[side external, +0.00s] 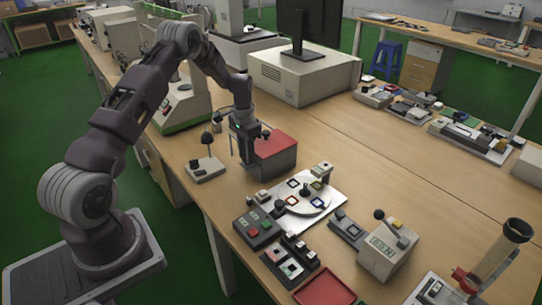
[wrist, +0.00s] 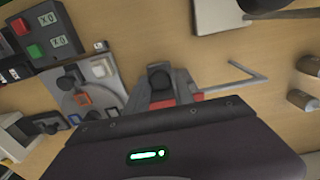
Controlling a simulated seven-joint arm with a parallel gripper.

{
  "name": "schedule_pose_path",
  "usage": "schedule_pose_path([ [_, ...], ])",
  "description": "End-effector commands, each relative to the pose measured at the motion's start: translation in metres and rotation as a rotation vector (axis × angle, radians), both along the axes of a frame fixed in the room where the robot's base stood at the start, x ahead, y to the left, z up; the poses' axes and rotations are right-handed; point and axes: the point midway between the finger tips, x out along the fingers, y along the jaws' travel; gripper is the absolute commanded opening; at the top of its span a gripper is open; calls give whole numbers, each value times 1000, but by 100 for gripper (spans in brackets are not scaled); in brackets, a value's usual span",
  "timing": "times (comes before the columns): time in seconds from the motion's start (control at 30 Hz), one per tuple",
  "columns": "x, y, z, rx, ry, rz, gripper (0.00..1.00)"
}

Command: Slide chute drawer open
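My gripper (side external: 240,153) points down beside a grey box with a red top (side external: 275,145), near the middle of the table in the side view. Its fingers are small and dark there, and the gap between them is unclear.
A lever stand (side external: 205,170) is left of my gripper. A white plate with a round disc (side external: 305,197), a button box (side external: 257,228), a meter box (side external: 388,248) and a red tray (side external: 325,289) stand in front. The table's left edge is close.

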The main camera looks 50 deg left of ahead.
Motion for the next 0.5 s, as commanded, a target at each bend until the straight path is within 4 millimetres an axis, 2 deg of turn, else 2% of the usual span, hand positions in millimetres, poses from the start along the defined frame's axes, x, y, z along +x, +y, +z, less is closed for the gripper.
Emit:
schedule_pose_path([
  [0.17, -6, 1, 0, 0, 1, 1, 9],
  [0.5, -47, 1, 0, 1, 1, 1, 9],
])
